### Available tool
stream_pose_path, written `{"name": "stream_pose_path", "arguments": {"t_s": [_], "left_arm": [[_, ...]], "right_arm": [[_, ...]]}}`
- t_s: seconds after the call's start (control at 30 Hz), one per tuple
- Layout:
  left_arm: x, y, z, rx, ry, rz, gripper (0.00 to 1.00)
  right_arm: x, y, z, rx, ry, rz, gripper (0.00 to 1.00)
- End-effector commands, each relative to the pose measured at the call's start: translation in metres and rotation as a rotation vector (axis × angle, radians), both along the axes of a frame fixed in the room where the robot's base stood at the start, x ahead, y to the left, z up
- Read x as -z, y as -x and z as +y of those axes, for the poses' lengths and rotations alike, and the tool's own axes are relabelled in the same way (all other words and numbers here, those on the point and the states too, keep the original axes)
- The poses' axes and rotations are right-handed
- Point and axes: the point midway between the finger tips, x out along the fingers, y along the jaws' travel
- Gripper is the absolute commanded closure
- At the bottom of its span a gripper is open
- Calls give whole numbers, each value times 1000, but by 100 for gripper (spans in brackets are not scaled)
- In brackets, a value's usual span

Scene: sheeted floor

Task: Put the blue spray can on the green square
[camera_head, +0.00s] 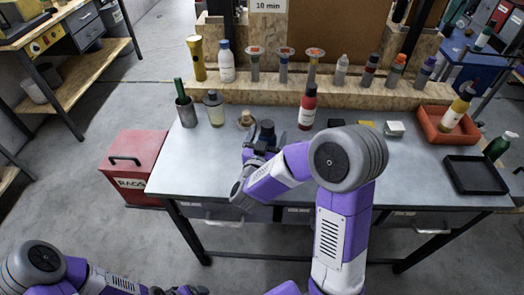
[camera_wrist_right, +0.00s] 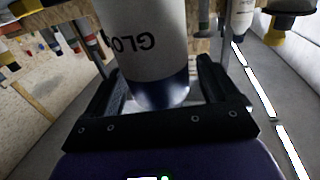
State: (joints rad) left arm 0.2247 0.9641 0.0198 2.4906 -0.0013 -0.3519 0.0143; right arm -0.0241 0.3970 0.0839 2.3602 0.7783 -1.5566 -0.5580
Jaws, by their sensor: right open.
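A can with a white body, dark lettering and a dark blue end (camera_wrist_right: 160,60) stands between the fingers of my right gripper (camera_wrist_right: 165,90) in the right wrist view, where it looks upside down. The fingers are open on either side of it. In the head view my right gripper (camera_head: 262,143) is at the table's front left part, by a dark blue top (camera_head: 267,128); my wrist hides most of what is there. I see no clear green square in the head view. My left gripper (camera_head: 182,290) is low at the bottom edge, away from the table; its fingers are unclear.
A red-labelled bottle (camera_head: 307,108) stands just right of my right gripper. A jar (camera_head: 214,110) and a cup with a green tool (camera_head: 186,112) stand to its left. Small flat pieces, an orange tray (camera_head: 434,127) and a black tray (camera_head: 470,175) lie right. Bottles line the back shelf.

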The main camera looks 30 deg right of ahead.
Motion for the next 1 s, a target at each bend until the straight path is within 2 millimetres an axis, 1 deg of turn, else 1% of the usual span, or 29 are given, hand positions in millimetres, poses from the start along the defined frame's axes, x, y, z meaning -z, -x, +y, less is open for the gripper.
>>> {"name": "stream_pose_path", "arguments": {"t_s": [0.03,0.33,0.4,0.6,0.8,1.0], "left_arm": [[-1,0,0,0,0,0,12],[-6,0,0,0,0,0,12],[11,0,0,0,0,0,12],[33,0,0,0,0,1,12],[43,0,0,0,0,0,12],[44,0,0,0,0,0,12]], "right_arm": [[0,7,9,-7,1,2,12],[0,61,59,-10,5,3,12],[3,63,59,-2,3,-7,12],[3,72,68,0,3,-6,12],[1,78,73,-1,1,-1,12],[0,80,74,-1,3,1,12]]}}
